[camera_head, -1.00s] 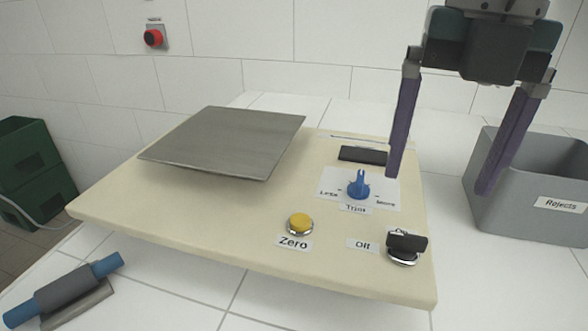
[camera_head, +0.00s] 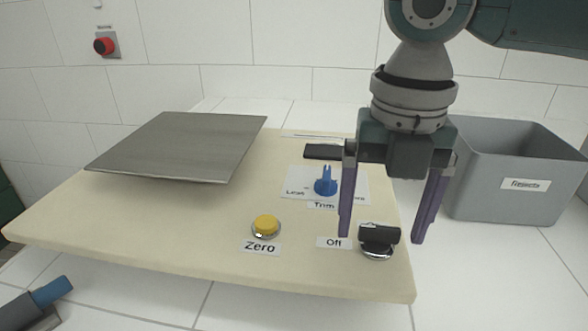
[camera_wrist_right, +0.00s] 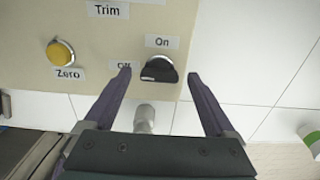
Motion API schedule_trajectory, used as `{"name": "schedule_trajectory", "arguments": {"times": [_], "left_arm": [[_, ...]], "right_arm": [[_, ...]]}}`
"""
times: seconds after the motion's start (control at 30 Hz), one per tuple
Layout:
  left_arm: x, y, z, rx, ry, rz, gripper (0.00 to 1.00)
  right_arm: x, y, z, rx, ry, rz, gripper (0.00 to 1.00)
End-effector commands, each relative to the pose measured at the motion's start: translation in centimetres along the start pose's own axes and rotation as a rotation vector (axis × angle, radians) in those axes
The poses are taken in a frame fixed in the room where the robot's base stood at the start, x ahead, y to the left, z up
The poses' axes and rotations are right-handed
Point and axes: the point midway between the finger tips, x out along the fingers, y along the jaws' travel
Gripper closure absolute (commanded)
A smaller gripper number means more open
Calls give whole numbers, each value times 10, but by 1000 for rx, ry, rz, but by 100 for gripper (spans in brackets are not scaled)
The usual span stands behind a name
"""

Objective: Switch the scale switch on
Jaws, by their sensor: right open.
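The scale switch (camera_head: 379,239) is a black rotary knob on a silver base at the front right corner of the cream scale panel (camera_head: 170,230). An "Off" label (camera_head: 334,242) lies to its left. In the right wrist view the switch (camera_wrist_right: 159,69) sits below an "On" label (camera_wrist_right: 162,41), with the "Off" label partly hidden by a finger. My right gripper (camera_head: 380,240) is open, its two purple fingers pointing down on either side of the switch. In the wrist view the fingertips (camera_wrist_right: 160,72) are apart from the knob.
The yellow Zero button (camera_head: 266,226) and blue Trim knob (camera_head: 325,183) are on the same panel, left of the right gripper. A metal weighing plate (camera_head: 180,147) is at the left. A grey Rejects bin (camera_head: 525,185) stands close on the right.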

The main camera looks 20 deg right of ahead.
Motion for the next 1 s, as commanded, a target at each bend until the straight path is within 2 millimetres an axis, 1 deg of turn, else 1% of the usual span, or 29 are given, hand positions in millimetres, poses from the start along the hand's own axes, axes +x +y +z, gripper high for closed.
{"name": "schedule_trajectory", "arguments": {"times": [0.1,0.13,0.87,1.0], "left_arm": [[0,0,0,0,0,0,50],[0,0,0,0,1,0,50],[0,0,-1,0,2,0,50],[-1,0,-1,0,2,0,50]], "right_arm": [[0,0,0,0,0,0,10],[0,0,0,0,0,0,12],[-1,0,0,0,0,0,94],[-1,0,0,4,1,0,96]]}}
